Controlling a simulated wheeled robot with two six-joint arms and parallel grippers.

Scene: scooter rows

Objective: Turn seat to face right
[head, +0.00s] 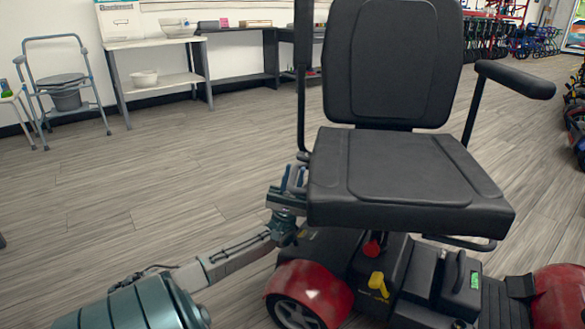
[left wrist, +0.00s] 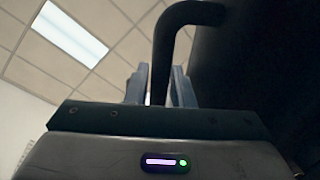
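The scooter's black seat (head: 405,180) has a tall backrest (head: 392,65) at its far side, so its front is toward me. The right armrest (head: 515,79) sticks out toward me, and a black post (head: 300,90) rises at the seat's left side. My left gripper (head: 293,178) is at the seat's left edge, fingers pointing up. In the left wrist view, my left gripper's fingers (left wrist: 158,88) stand apart with a black bent bar (left wrist: 164,45) between them. Whether they touch it is unclear. My right gripper is not in view.
A commode chair (head: 66,92) and a white table (head: 160,82) stand along the wall. More scooters (head: 575,115) are at the right. The floor at left is clear.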

